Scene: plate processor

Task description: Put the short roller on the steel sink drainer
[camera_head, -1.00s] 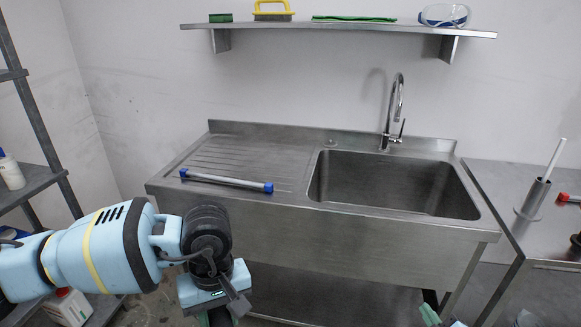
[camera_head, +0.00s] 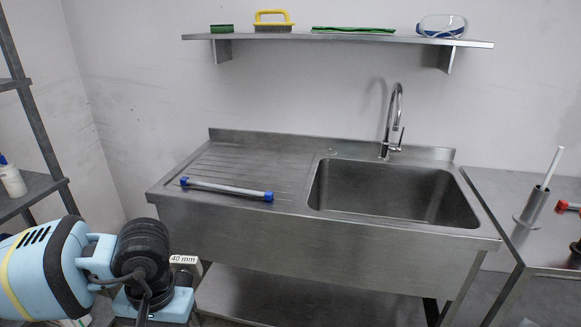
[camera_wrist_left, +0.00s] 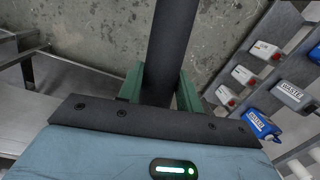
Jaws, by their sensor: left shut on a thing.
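My left gripper (camera_wrist_left: 160,90) is shut on a long dark cylinder (camera_wrist_left: 172,45), which passes between its green fingers in the left wrist view. In the head view the gripper is at the lower left, in front of and below the drainer's left part; its fingers and most of the held cylinder are hidden there. A pale piece marked "40 mm" (camera_head: 185,261) shows just beside the wrist. The steel sink drainer (camera_head: 235,160) is the ribbed left part of the sink unit. A grey roller with blue ends (camera_head: 228,188) lies across its front. My right gripper is out of view.
The sink basin (camera_head: 390,192) is right of the drainer, with a tap (camera_head: 396,125) behind. A wall shelf (camera_head: 345,39) hangs above. A side table (camera_head: 490,185) stands right. A rack (camera_head: 35,185) stands left. The drainer's back is clear.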

